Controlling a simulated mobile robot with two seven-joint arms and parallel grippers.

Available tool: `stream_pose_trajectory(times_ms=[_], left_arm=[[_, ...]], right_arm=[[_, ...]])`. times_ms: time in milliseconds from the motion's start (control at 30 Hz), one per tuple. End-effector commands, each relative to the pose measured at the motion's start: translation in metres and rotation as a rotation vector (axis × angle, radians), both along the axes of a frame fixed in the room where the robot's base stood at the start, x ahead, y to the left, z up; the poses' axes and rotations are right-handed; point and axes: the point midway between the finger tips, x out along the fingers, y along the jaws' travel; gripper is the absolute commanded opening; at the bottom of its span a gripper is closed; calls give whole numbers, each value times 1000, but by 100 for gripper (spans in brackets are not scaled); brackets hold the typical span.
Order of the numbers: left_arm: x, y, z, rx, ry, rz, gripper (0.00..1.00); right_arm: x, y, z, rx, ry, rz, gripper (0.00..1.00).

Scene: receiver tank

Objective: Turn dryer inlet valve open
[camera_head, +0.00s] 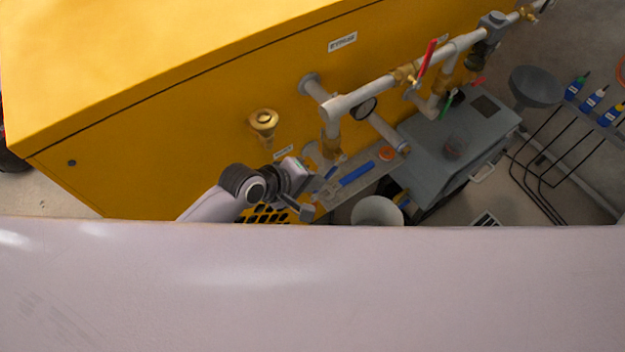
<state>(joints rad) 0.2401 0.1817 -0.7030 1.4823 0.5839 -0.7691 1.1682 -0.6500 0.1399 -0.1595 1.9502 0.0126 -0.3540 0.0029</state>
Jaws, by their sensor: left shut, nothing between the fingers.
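A yellow cabinet (200,130) carries grey piping (375,95) with brass fittings on its right side. A brass valve body (331,144) sits on the vertical pipe branch, just above and right of my left gripper (318,187). A small label (284,152) beside it is too small to read. I cannot tell for sure which valve is the dryer inlet valve; no handle shows clearly on this brass body. My left gripper is shut and empty, in front of the lower pipe branch, and hides part of it. My right gripper is not in view.
A red lever (427,57) stands on the upper pipe, right of the BYPASS label (342,42). A pale surface covers the lower view.

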Motion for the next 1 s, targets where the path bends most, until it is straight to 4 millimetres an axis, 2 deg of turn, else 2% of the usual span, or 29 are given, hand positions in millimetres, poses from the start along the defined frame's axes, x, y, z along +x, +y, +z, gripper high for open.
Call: stream_pose_trajectory(times_ms=[367, 467, 733, 1000], left_arm=[[1, -1, -12, -68, -48, 1, 0], [2, -3, -18, -107, -75, 1, 0], [6, -9, -34, -244, -178, 0, 0], [11, -16, -42, -378, -275, -2, 0]], right_arm=[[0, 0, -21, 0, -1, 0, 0], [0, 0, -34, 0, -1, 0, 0], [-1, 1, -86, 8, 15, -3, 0], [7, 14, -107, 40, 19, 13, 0]])
